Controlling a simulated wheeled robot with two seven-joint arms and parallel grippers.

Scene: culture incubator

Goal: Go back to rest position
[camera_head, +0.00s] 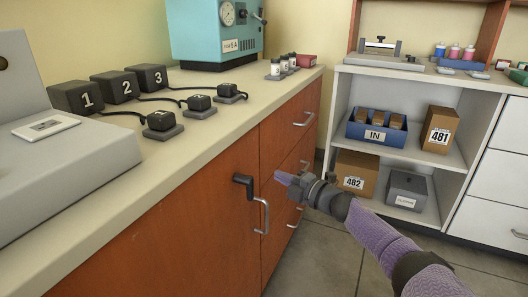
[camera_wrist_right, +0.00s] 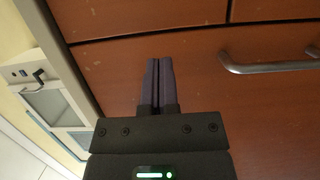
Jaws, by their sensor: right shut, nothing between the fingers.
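My right gripper (camera_head: 282,178) reaches in from the lower right in the head view, in front of the orange-brown cabinet (camera_head: 205,225). In the right wrist view the two fingers of the gripper (camera_wrist_right: 158,62) lie together, shut and empty, in front of a wooden cabinet front (camera_wrist_right: 210,90). A metal handle (camera_wrist_right: 270,67) is to the right of the fingers, apart from them. My left gripper is not in view.
The counter (camera_head: 215,130) holds numbered black boxes (camera_head: 122,87), small black blocks on grey bases, a teal device (camera_head: 215,32) and small jars (camera_head: 283,64). White shelves (camera_head: 450,175) with boxes stand at the back right. Grey floor (camera_head: 335,255) is clear.

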